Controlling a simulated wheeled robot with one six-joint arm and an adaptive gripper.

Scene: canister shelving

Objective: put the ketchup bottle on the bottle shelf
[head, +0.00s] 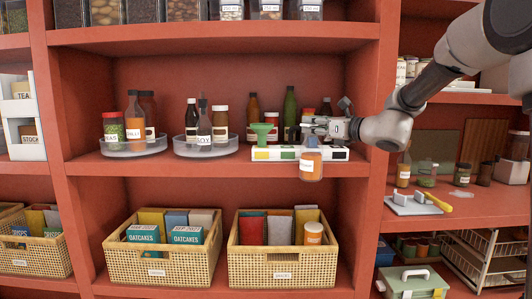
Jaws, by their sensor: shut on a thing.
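My gripper (303,131) reaches in from the right at the middle shelf (215,167). It is shut, apparently on an orange jar (311,167) with a white label. No bottle can be named for certain as the ketchup bottle. An orange bottle (253,112), a green bottle (290,103) and a red-brown bottle (326,108) stand behind the gripper, partly hidden.
A green funnel (264,131) stands by a white strip with coloured patches (262,155) at the shelf's front. Two round trays (138,149) (206,149) with bottles and jars are to the left. Two wicker baskets (164,266) (282,268) fill the shelf below. An upright post (374,208) stands right.

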